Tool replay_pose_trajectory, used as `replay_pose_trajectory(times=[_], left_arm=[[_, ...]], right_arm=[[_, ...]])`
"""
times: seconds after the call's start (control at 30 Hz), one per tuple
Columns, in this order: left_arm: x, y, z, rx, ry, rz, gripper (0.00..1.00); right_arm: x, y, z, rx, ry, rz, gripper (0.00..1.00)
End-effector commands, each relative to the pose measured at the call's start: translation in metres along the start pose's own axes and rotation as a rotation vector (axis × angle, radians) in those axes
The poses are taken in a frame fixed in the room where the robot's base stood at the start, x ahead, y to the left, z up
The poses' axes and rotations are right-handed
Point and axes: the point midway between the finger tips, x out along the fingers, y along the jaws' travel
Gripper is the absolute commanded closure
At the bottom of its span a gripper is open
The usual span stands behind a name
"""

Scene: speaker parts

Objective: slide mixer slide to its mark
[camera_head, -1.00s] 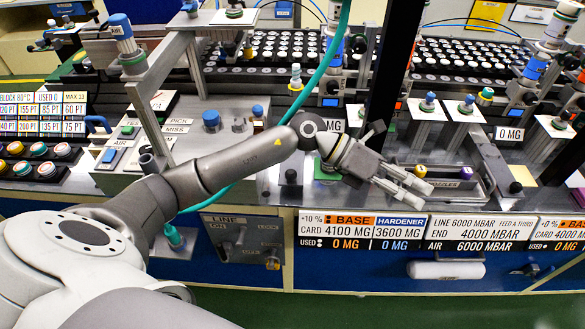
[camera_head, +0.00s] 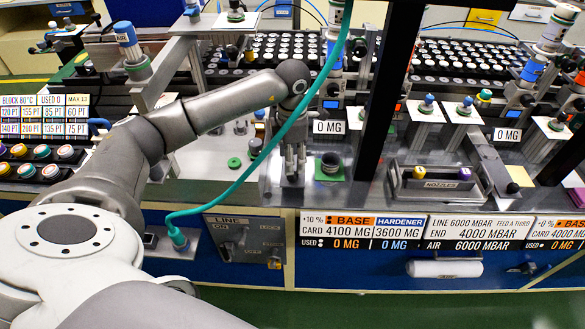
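My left gripper (camera_head: 292,168) points down at a dark metal strip in front of the 0 MG label. Its fingers look close together, but whether they are open or shut is unclear. A dark knob that stood here earlier is now hidden by the gripper, and I cannot tell whether the fingers touch it. Just right of the gripper, a dark round cup (camera_head: 330,163) stands on a green square (camera_head: 320,175). I cannot make out which part is the mixer slide, or its mark. My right gripper is not in view.
A teal hose (camera_head: 262,158) crosses in front of my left arm. A dark upright post (camera_head: 387,95) stands right of the cup. A nozzle tray (camera_head: 436,184) is farther right. Racks of white-topped vials (camera_head: 465,60) fill the back.

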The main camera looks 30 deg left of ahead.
Motion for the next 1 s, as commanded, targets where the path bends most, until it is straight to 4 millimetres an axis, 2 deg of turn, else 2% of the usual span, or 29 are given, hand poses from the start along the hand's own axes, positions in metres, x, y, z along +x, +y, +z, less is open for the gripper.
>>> replay_pose_trajectory(times=[0.1, 0.3, 0.43, 0.7, 1.0], left_arm=[[0.022, -0.001, -0.001, 0.0, 0.003, -0.004, 0.51], [0.049, -0.001, 0.0, 0.001, 0.0, -0.004, 0.51], [0.056, -0.001, 0.001, 0.001, -0.002, -0.001, 0.51], [0.058, -0.001, 0.0, 0.001, -0.002, -0.001, 0.51], [0.058, -0.001, 0.001, 0.001, -0.002, -0.001, 0.88]], right_arm=[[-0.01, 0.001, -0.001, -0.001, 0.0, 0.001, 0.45], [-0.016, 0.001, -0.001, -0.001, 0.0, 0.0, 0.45], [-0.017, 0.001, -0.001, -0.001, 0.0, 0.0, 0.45], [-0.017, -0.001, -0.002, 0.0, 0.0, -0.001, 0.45], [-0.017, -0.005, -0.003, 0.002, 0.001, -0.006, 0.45]])
